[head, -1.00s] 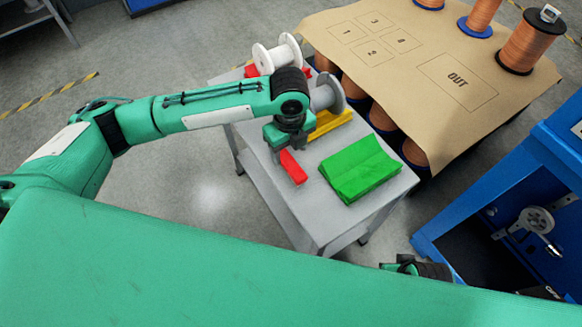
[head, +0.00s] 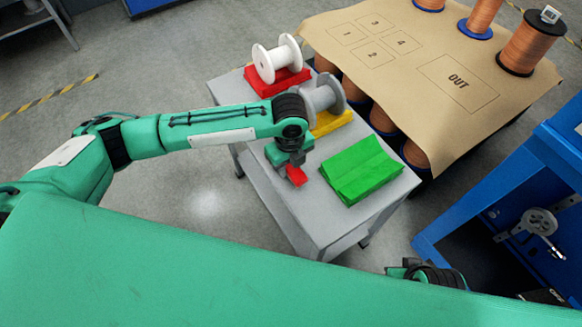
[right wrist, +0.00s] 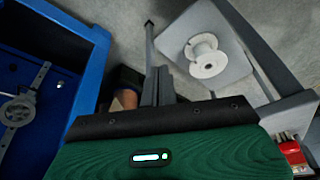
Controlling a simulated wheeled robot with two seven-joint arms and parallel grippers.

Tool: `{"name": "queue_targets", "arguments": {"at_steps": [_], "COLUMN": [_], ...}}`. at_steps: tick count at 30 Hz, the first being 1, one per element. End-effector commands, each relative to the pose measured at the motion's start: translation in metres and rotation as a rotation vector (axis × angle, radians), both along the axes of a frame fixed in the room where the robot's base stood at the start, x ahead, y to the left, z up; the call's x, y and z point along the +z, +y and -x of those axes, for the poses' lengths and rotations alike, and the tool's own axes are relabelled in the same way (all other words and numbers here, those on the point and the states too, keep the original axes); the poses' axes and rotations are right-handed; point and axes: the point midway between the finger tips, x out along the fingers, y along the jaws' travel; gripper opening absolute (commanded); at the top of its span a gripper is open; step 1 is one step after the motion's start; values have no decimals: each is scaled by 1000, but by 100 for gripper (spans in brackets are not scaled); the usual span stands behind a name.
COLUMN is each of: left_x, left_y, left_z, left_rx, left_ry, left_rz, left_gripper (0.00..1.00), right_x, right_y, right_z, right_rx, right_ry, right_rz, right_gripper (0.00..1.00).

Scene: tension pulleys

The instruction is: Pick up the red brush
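The red brush (head: 297,176) lies near the left edge of the grey trolley top, beside the green holder. Only its near end shows in the head view; my left gripper (head: 292,166) hides the rest. The left gripper points down right over the brush. Its fingertips are hidden, so I cannot tell whether they are closed on it or whether it is lifted. My right gripper (right wrist: 158,86) shows in the right wrist view with its two dark fingers together, nothing between them. It is away from the brush.
On the trolley (head: 325,225) are a green holder (head: 361,170), a white spool (head: 277,58) on a red holder, and a grey spool (head: 322,97) on a yellow one.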

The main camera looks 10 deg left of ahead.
Motion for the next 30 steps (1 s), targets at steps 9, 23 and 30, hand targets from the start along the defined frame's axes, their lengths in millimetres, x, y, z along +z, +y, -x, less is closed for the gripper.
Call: {"name": "queue_targets", "arguments": {"at_steps": [9,23,30], "left_x": [0,50,111], "left_y": [0,0,-1], "left_z": [0,-1,-1], "left_rx": [0,-1,-1], "left_ry": [0,-4,-4], "left_rz": [0,1,1], "left_gripper": [9,9,9], "right_x": [-1,-10,-35], "right_y": [0,0,2], "right_z": [-2,-4,-8], "right_rx": [0,0,-1], "right_ry": [-1,12,37], "right_rz": [1,4,5], "right_gripper": [0,0,0]}}
